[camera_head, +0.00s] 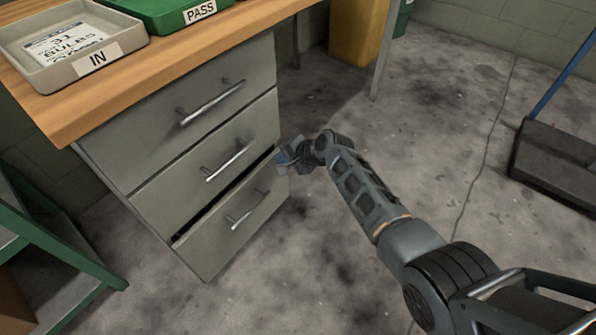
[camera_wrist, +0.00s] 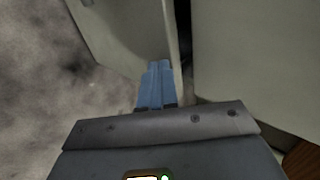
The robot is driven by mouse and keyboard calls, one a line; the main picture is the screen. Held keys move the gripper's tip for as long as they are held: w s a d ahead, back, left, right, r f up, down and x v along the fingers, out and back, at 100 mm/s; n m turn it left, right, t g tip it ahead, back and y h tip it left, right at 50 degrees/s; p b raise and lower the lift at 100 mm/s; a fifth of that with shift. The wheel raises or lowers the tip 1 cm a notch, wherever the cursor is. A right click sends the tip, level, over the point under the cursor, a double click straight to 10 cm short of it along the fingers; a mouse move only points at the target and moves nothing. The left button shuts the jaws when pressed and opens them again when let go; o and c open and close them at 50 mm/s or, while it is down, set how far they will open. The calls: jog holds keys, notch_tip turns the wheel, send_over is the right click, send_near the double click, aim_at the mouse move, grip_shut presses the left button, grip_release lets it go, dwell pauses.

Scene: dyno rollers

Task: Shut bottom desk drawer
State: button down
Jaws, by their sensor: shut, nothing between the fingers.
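The bottom desk drawer (camera_head: 232,235) is the lowest of three grey drawers and stands slightly out, with a dark gap along its top edge. Its bar handle (camera_head: 246,209) is on the front. My gripper (camera_head: 281,159) is at the upper right end of this drawer, with its blue fingers pressed together and empty. I cannot tell whether the fingertips touch the drawer.
The middle drawer (camera_head: 210,160) and top drawer (camera_head: 185,110) look closed. The wooden desktop (camera_head: 180,55) holds an IN tray (camera_head: 95,60) and a green PASS tray (camera_head: 190,17). A green metal frame (camera_head: 60,255) stands at left. The floor right of the drawers is largely clear.

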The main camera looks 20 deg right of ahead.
jog(key=shift+w+a+b, duration=0.45)
jog(key=shift+w+a, duration=0.3)
jog(key=shift+w, duration=0.35)
jog(key=shift+w+a+r, duration=0.15)
jog(key=shift+w, duration=0.05)
jog(key=shift+a+r, duration=0.1)
jog(key=shift+s+d+p, duration=0.3)
jog(key=shift+s+p, duration=0.1)
jog(key=p, duration=0.7)
send_near(274, 155)
jog(key=s+d, duration=0.3)
jog(key=s, duration=0.1)
jog(key=shift+w+a+r, duration=0.1)
jog(key=shift+w+r, duration=0.05)
jog(key=shift+r, duration=0.2)
